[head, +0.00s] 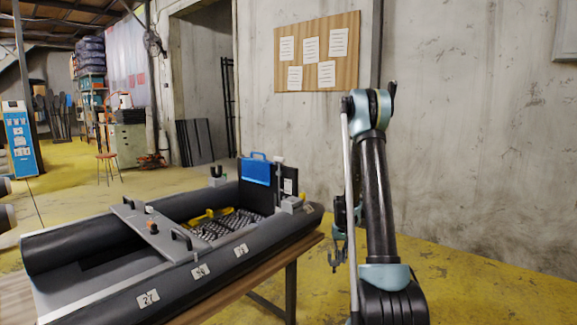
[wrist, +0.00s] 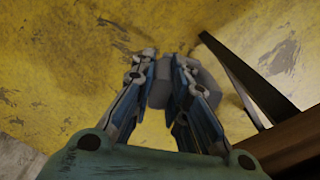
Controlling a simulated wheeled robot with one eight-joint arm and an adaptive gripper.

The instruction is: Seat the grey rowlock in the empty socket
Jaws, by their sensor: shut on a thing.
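My gripper (head: 338,238) hangs on the far right of the boat, beyond the table edge, partly hidden behind my arm. In the wrist view my gripper (wrist: 168,85) is shut on a grey piece, which I take for the grey rowlock (wrist: 160,94); the fingers cover much of it. In the head view a small forked shape shows below the fingers. On the boat (head: 90,292), a grey block (head: 292,204) sits on the near tube at the right end. Another grey block (head: 217,182) on the far tube carries a dark fork. I cannot tell whether the near block's socket is empty.
The boat rests on a wooden table (head: 308,246). A blue case (head: 256,171) stands at the boat's right end, and a yellow tool (head: 208,215) lies inside. A seat board (head: 140,229) crosses the boat. The yellow floor below my gripper is clear.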

